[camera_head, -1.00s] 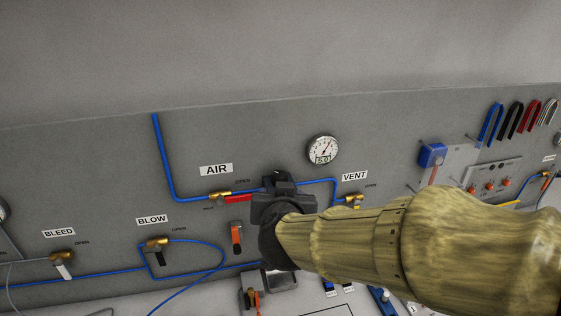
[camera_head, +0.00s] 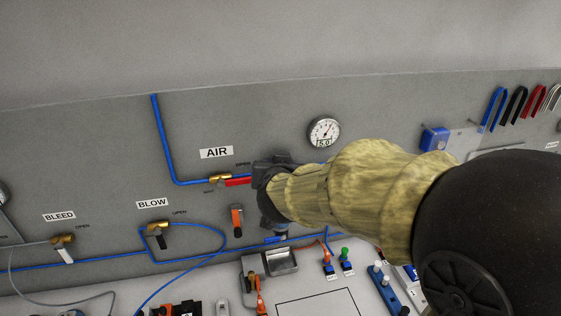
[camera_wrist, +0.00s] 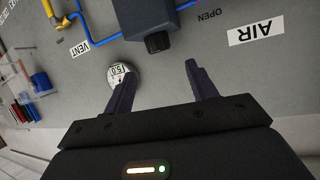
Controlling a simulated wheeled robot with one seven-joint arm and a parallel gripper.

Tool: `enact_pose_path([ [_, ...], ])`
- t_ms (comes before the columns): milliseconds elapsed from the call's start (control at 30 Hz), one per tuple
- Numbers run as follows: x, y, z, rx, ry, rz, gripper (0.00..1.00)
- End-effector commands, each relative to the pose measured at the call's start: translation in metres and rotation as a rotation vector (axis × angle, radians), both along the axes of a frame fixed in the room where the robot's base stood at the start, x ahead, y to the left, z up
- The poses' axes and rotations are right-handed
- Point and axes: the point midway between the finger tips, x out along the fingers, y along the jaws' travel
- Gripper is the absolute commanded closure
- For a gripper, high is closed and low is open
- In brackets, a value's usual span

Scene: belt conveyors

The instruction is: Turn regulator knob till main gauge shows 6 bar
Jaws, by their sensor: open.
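The main gauge (camera_head: 324,131) is a round white dial on the grey panel, and its digital readout shows 5.0. It also shows upside down in the wrist view (camera_wrist: 118,73), partly behind one finger. The regulator (camera_wrist: 145,14) is a dark grey block on the blue air line, with a black ribbed knob (camera_wrist: 157,42). My gripper (camera_wrist: 160,69) is open and empty. Its two fingers point towards the knob, which lies just beyond the fingertips and not between them. In the head view my gripper hides the regulator.
A red-handled AIR valve (camera_head: 236,181) is close left of my gripper. The BLOW valve (camera_head: 157,229) is further left. A VENT label (camera_wrist: 82,47) shows in the wrist view. The panel above the gauge is bare.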

Motion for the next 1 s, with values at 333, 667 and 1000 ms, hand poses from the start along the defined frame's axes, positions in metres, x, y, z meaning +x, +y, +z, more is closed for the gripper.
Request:
enact_pose_path([
  [333,0.058,0.001,-0.026,-0.004,-0.001,-0.005,0.43],
  [667,0.094,0.004,-0.04,-0.001,0.001,0.0,0.43],
  [1000,0.095,0.005,-0.039,0.0,0.001,0.0,0.53],
])
